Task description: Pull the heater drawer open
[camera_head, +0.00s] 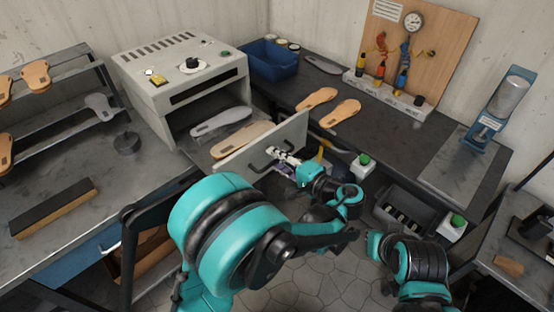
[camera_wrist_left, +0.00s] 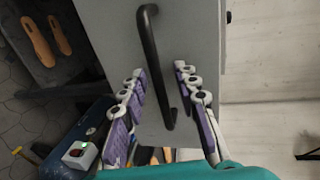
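The heater (camera_head: 190,70) is a pale grey box with a knob on top, at the back left in the head view. Its drawer (camera_head: 262,142) stands pulled out, with grey and tan soles (camera_head: 222,122) behind its front panel. A dark bar handle (camera_head: 262,160) is on the panel; it also shows in the left wrist view (camera_wrist_left: 150,60). My left gripper (camera_head: 285,160) is at the handle. In the left wrist view its purple-padded fingers (camera_wrist_left: 164,105) are spread, with the handle's lower part between them and gaps on both sides. My right gripper's fingers do not show.
A blue bin (camera_head: 270,60), tan soles (camera_head: 340,112) and a gauge board (camera_head: 420,40) are on the back bench. A shelf with soles (camera_head: 60,115) is at left. A grey crate (camera_head: 400,210) and green-buttoned boxes (camera_head: 363,165) are right of the drawer.

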